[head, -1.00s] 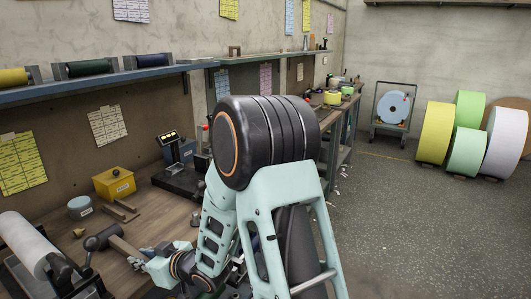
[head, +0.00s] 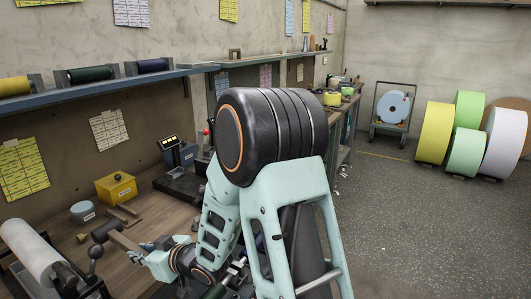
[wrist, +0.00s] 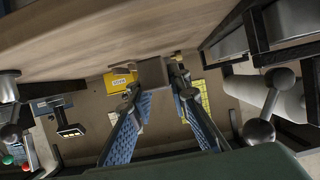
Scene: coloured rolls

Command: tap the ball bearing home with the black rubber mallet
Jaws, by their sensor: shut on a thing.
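In the head view, the mallet (head: 106,232) has a dark head at the far left end of a wooden handle (head: 125,242). My gripper (head: 148,251) is shut on the handle and holds the mallet above the bench beside the white roll's stand. In the wrist view, my gripper's blue-padded fingers (wrist: 168,100) close around a brownish piece that looks like the handle (wrist: 153,76); the mallet head is not clear there. I cannot make out the ball bearing in either view.
The white roll (head: 32,252) sits in a stand with a ball-ended lever (head: 96,252) close to the mallet. A yellow box (head: 116,187), a grey round tin (head: 83,211) and wooden pieces (head: 122,213) lie behind on the bench.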

